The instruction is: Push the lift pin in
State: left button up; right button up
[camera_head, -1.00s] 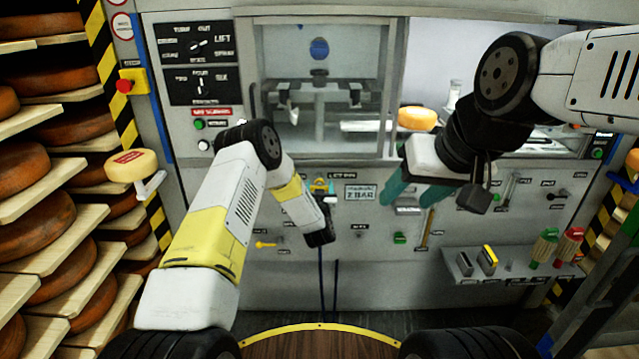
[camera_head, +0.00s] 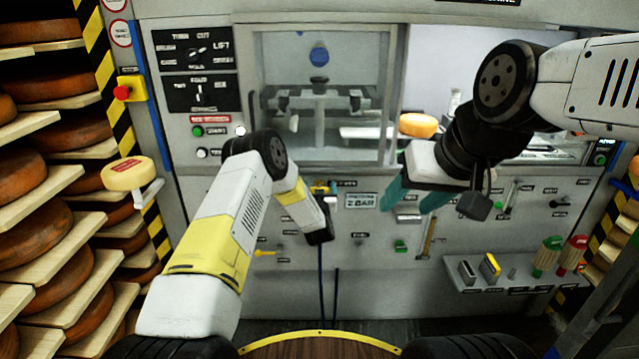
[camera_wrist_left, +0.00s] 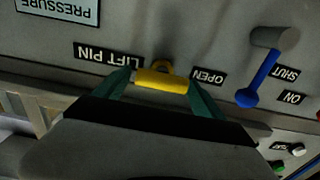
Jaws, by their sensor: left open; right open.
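The lift pin shows in the left wrist view as a yellow bar-shaped handle (camera_wrist_left: 160,81) at the panel, beside the upside-down "LIFT PIN" label (camera_wrist_left: 108,54). My left gripper (camera_wrist_left: 162,92) is open, with one green finger at each end of the handle. I cannot tell whether the fingers touch it. In the head view my left gripper (camera_head: 325,188) is at the panel beside the lift pin label, and my forearm and wrist partly hide it. My right gripper (camera_head: 411,204) is open and empty in front of the panel, right of the pressure label (camera_head: 360,200).
A blue lever (camera_wrist_left: 262,78) is close to the pin, between "OPEN" and "SHUT" labels. A control panel (camera_head: 196,65) with knobs is at the upper left. A shelf (camera_head: 500,282) with several tools is at the lower right. Cheese racks (camera_head: 60,218) stand at the left.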

pick_arm(q)
jog(key=s, duration=0.7)
jog(key=shift+s, duration=0.35)
notch_tip(320, 180, up, 9)
jog(key=w+g+h, duration=0.1)
jog(key=w, duration=0.1)
jog(key=s+a+r+m+g+h, duration=0.1)
jog(key=s+a+r+g, duration=0.15)
jog(key=s+r, duration=0.45)
jog(key=s+a+r+m+g+h, duration=0.1)
jog(key=s+a+r+g, duration=0.3)
jog(key=r, duration=0.6)
jog(key=s+a+r+g, duration=0.1)
jog(key=s+a, duration=0.1)
jog(key=s, duration=0.9)
jog(key=s+a+n+g, duration=0.1)
jog(key=s+a+g, duration=0.1)
jog(key=s, duration=1)
jog(key=s+a+r+g, duration=0.1)
jog(key=s+a, duration=0.2)
jog(key=s, duration=0.9)
jog(key=shift+a+r+y, duration=0.35)
jog(key=shift+y, duration=0.05)
